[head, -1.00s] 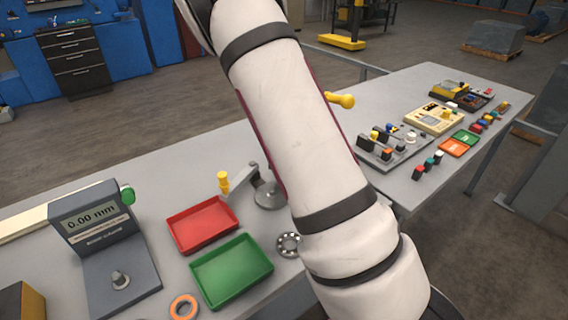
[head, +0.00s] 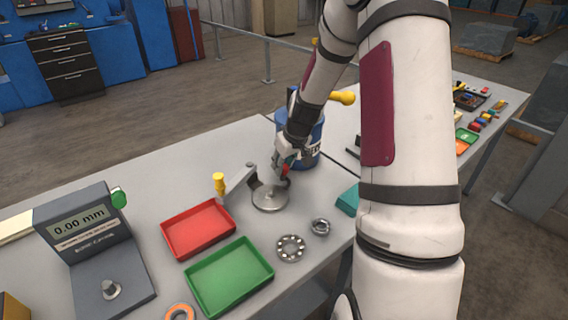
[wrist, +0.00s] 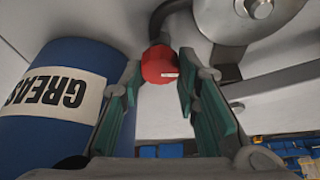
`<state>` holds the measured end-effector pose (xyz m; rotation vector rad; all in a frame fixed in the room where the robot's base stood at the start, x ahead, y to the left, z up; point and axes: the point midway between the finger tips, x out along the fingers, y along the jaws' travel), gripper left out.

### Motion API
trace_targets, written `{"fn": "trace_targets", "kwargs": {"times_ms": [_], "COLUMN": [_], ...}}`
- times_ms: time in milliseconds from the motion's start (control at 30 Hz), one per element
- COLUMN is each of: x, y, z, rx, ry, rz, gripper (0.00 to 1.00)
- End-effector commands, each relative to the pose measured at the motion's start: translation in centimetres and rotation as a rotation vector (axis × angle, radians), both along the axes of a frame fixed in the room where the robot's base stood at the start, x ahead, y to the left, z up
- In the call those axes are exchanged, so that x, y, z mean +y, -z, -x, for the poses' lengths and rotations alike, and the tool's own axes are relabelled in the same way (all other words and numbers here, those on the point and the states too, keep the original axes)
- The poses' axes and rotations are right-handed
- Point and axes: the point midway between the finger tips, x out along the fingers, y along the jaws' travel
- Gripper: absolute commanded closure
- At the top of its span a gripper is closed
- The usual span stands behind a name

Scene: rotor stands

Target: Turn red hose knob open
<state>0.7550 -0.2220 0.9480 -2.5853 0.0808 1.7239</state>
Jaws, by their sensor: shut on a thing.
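The red knob (wrist: 160,66) sits at the end of a dark grey curved arm (wrist: 166,14), beside a round metal disc (wrist: 250,12). In the wrist view it lies between the fingertips of my gripper (wrist: 160,74), which is shut on it. In the head view my gripper (head: 285,168) points down at the table just right of the disc (head: 270,199). The red knob (head: 286,170) shows there only as a small patch, partly hidden by my fingers. No hose can be clearly made out.
A blue grease drum (head: 313,128) stands close behind my gripper; it fills the left of the wrist view (wrist: 30,135). A lever with a yellow handle (head: 219,183), a red tray (head: 198,230), a green tray (head: 230,278) and bearing rings (head: 290,248) lie nearby.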

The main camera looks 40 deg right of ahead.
Motion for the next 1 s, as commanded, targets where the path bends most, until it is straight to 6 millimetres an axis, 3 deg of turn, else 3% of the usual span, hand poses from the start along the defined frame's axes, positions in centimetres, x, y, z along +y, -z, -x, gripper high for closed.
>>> {"fn": "trace_targets", "kwargs": {"times_ms": [300, 767, 800, 900, 1000], "x": [-0.07, -0.02, -0.04, -0.04, -0.04], "y": [0.05, 0.16, 0.16, 0.15, 0.12], "z": [0.06, 0.09, 0.09, 0.08, 0.06], "rx": [0.001, 0.003, 0.004, 0.003, 0.003], "ry": [-0.097, -0.113, -0.113, -0.112, -0.112], "rz": [-0.002, -0.001, -0.001, -0.001, -0.001], "gripper": [0.99, 0.99, 0.69, 0.51, 0.51]}}
